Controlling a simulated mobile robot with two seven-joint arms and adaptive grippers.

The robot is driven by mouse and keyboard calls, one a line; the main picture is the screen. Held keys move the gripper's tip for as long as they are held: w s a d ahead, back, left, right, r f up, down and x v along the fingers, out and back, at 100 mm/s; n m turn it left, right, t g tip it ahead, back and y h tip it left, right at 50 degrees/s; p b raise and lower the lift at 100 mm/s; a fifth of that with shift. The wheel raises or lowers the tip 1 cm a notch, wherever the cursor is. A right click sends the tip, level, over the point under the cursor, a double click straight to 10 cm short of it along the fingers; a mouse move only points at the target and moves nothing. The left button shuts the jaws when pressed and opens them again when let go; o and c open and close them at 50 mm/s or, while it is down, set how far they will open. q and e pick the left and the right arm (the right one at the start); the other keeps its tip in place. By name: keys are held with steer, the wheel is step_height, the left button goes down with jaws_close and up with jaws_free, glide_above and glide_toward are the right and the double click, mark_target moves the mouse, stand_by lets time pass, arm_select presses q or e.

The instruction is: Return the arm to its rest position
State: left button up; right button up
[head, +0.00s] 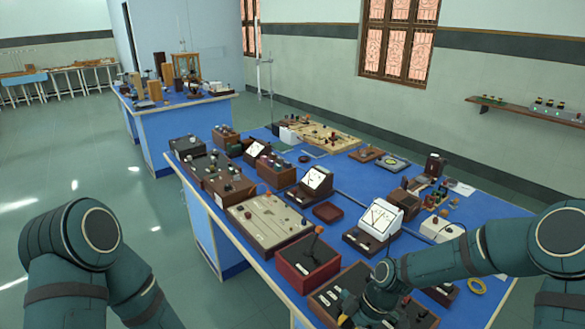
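My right arm (455,258) reaches in from the right over the near end of the blue bench. Its gripper (352,311) is low over a dark box with several white labels (328,296), at the bottom of the view. Whether it touches the box, and whether its fingers are open or shut, I cannot tell. My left arm (65,240) is folded at the lower left, over the floor and apart from the bench. Its gripper is outside the view.
The blue bench (345,172) is crowded with instruments. A red-sided box with a lever (308,262), a white-faced meter (376,221) and a wide grey panel (265,220) stand near my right gripper. A yellow ring (477,286) lies at right. The floor (110,190) at left is clear.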

steer(key=s+a+f+m+t+h+b, duration=0.1)
steer(key=s+f+m+t, duration=0.3)
steer(key=s+f+m, duration=0.7)
steer(key=a+m, duration=0.1)
steer(key=m, duration=0.7)
steer(key=shift+s+a+f+b, duration=0.2)
steer(key=shift+s+a+b, duration=0.05)
steer(key=shift+a+b, duration=0.1)
